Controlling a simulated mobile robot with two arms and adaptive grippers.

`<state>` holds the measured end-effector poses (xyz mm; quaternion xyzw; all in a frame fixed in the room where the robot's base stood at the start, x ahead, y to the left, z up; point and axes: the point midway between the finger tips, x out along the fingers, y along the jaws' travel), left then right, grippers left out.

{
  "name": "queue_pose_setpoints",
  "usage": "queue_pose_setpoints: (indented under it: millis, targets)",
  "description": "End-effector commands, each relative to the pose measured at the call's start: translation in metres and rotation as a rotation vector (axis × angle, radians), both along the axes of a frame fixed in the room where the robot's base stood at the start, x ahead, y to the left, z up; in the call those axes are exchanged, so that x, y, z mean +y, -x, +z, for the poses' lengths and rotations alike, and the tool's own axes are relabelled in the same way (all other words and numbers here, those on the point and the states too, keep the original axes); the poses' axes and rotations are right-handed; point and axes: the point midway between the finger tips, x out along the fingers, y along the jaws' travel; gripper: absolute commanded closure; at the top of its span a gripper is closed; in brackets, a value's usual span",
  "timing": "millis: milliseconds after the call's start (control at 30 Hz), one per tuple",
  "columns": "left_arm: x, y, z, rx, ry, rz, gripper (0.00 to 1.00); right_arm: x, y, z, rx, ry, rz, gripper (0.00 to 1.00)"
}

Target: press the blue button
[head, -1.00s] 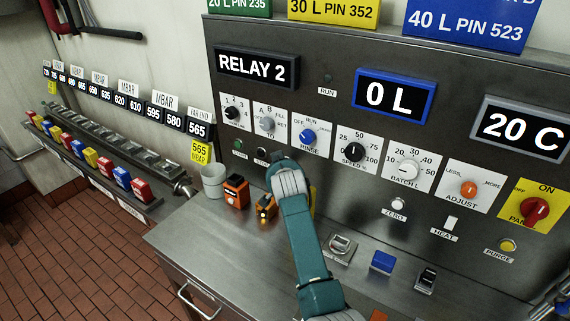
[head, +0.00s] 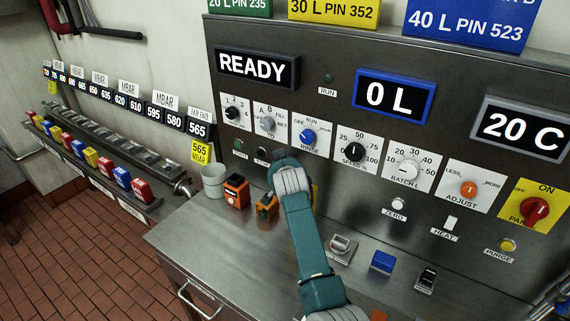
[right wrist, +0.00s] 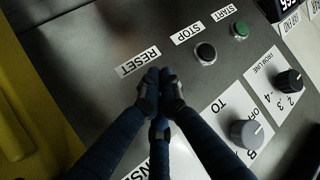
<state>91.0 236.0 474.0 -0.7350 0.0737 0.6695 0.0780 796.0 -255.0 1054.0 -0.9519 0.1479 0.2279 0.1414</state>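My right gripper (right wrist: 160,80) has its dark fingers together, with the tips at the panel just below the RESET label (right wrist: 138,60) in the right wrist view. The button that belongs to this label is hidden behind the fingertips, so I cannot see its colour. A black STOP button (right wrist: 205,53) and a green START button (right wrist: 240,30) stand beside it. In the head view my teal right arm reaches to the panel and covers this spot. A blue knob (head: 308,136) marked RINSE sits just above. The display (head: 258,69) reads READY. My left gripper is not in view.
On the steel bench are a grey cup (head: 213,181), two orange devices (head: 236,190) and a blue block (head: 382,262). Selector knobs, such as the grey one (right wrist: 247,133), stick out of the panel near my fingers. A row of coloured blocks (head: 90,156) runs along the left wall.

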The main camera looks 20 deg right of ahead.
Motion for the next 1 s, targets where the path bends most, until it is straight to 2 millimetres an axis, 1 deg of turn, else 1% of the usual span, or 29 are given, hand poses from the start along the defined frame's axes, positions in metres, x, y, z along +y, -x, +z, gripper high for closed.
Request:
queue_pose_setpoints:
  millis: [133,367,733,867,1000]
  targets:
    - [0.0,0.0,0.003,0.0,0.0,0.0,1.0,0.001,0.002,0.0,0.001,0.001,-0.002,1.0]
    - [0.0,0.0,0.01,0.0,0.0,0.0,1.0,0.01,0.01,0.0,0.001,0.002,-0.001,1.0]
    - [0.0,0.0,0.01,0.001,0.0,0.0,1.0,0.013,0.012,-0.001,0.0,0.0,-0.001,1.0]
    - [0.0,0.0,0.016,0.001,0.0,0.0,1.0,0.021,0.017,0.0,0.001,0.001,0.001,1.0]
    - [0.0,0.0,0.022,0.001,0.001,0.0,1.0,0.034,0.027,0.0,0.002,-0.002,0.001,1.0]
